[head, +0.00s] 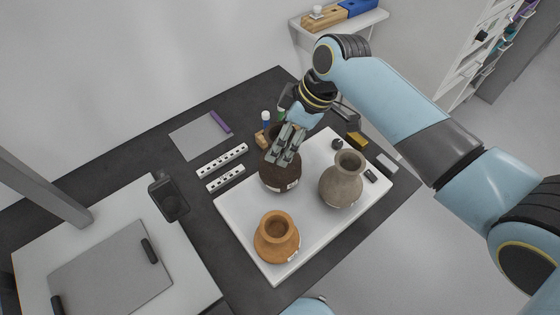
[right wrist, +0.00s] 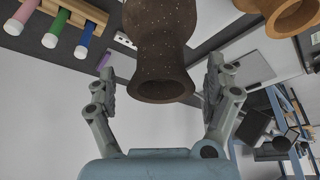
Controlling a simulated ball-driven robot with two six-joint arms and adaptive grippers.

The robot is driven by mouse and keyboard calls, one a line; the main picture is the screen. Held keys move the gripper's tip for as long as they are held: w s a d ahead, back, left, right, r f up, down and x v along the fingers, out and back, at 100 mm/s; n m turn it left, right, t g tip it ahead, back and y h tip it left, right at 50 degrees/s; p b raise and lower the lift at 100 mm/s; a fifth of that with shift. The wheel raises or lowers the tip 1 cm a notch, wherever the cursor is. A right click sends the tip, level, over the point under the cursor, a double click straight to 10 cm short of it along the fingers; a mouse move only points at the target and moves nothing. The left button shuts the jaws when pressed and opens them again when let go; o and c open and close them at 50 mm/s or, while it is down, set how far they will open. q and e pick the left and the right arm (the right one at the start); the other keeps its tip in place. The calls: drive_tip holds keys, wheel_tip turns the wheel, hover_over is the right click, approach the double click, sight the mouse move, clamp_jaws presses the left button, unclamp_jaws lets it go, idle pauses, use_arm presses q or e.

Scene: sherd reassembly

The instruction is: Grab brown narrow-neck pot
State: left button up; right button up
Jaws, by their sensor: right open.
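The dark brown speckled pot (head: 281,180) stands on the white tray (head: 237,231), partly hidden by my right gripper (head: 284,150) above it in the head view. In the right wrist view the brown pot (right wrist: 158,45) shows its flared rim and narrow neck between the two spread fingers of my right gripper (right wrist: 160,80). Gaps show on both sides, so the fingers are open and not seen touching it. My left gripper is not in view.
A grey-brown pot (head: 341,181) stands close on the right of the tray, and an orange pot (head: 277,238) at its front. A wooden rack with coloured tubes (right wrist: 62,25) is near the brown pot. White slotted strips (head: 222,160) lie left of the tray.

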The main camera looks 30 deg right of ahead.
drive_tip(key=shift+w+a+f, duration=0.15)
drive_tip(key=shift+a+f, duration=0.1)
drive_tip(key=shift+f, duration=0.25)
drive_tip(key=shift+w+a+f, duration=0.1)
drive_tip(key=shift+w+f, duration=0.05)
drive_tip(key=shift+f, duration=0.3)
drive_tip(key=c, duration=1.6)
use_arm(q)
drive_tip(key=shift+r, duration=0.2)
use_arm(e)
drive_tip(key=shift+r, duration=0.1)
drive_tip(key=shift+c, duration=0.8)
